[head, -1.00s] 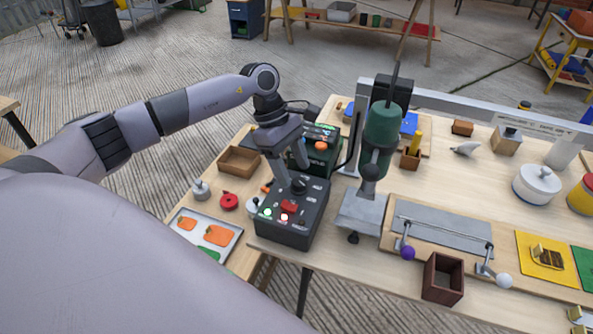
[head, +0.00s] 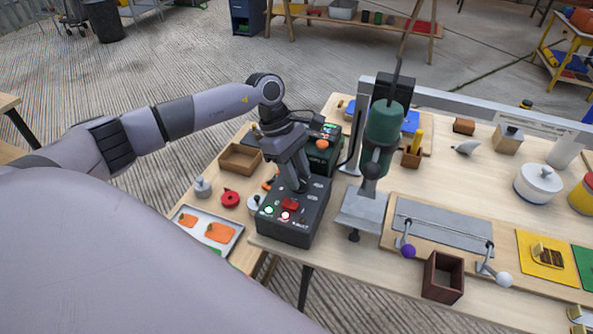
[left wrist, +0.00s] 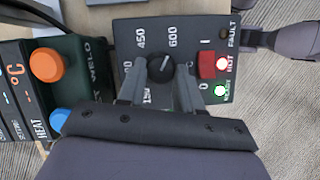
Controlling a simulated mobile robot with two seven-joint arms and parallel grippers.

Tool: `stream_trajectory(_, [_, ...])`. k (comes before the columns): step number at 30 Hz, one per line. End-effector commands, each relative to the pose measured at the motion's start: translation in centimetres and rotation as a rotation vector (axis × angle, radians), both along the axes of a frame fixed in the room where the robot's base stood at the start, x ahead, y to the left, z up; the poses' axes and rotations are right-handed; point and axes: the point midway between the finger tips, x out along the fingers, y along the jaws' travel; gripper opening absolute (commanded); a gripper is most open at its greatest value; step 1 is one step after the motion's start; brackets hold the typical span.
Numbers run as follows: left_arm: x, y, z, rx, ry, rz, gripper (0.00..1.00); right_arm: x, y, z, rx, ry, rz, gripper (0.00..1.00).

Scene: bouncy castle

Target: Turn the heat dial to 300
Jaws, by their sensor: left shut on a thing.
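The heat dial (left wrist: 168,62) is a round black knob on a dark control box (head: 293,222). The box's printed marks include 150, 450 and 600; the mark on the left is partly covered and shows only its last digits. A small light mark shows on the dial's face, but its exact setting cannot be told. My left gripper (left wrist: 160,72) is shut on the dial, one finger on each side of it. In the head view my left gripper (head: 298,182) comes down on the box from above and hides most of the dial.
A red switch (left wrist: 207,66) and lit red and green lamps (left wrist: 220,90) sit beside the dial. A green unit with an orange knob (left wrist: 46,65) stands close by. A green press (head: 383,135) stands right of the box. A tray (head: 205,232) lies to the left.

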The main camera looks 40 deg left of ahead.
Motion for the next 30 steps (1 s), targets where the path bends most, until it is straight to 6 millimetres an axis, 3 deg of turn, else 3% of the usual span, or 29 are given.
stream_trajectory(8, [-0.23, -0.01, 0.03, -0.001, 0.0, 0.152, 0.04, -0.02, 0.0, 0.0, 0.0, 0.0, 0.0, 0.58])
stream_trajectory(30, [-0.75, -0.43, 0.02, -0.002, -0.004, 0.843, 0.04, -0.02, 0.0, -0.28, 0.0, 0.0, 0.0, 0.58])
